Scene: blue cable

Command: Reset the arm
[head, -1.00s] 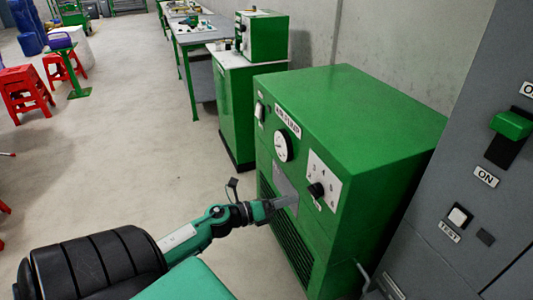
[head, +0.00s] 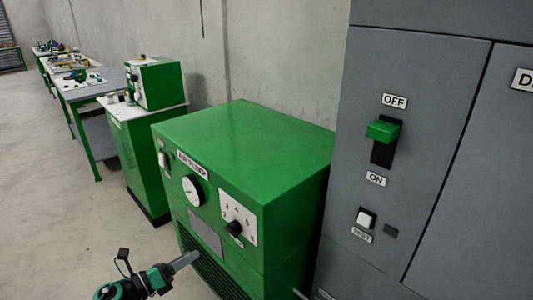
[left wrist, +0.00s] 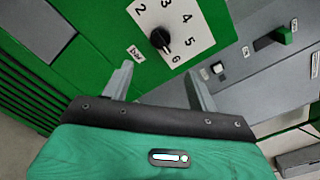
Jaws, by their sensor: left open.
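My left gripper (head: 186,260) is at the bottom of the head view, low in front of the green air pump cabinet (head: 245,150). In the left wrist view its two grey fingers (left wrist: 158,85) stand apart with nothing between them. The cabinet's black knob (left wrist: 160,38) on its white numbered dial plate (left wrist: 195,25) lies beyond the fingers; the knob also shows in the head view (head: 234,228). The fingers appear apart from the knob. My right gripper is not in view.
A grey electrical cabinet (head: 440,80) stands at the right with a green switch handle (head: 383,131) between OFF and ON labels and a white test button (head: 366,218). A green cabinet (head: 140,160) and workbenches (head: 90,95) line the wall. The floor (head: 50,200) at left is clear.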

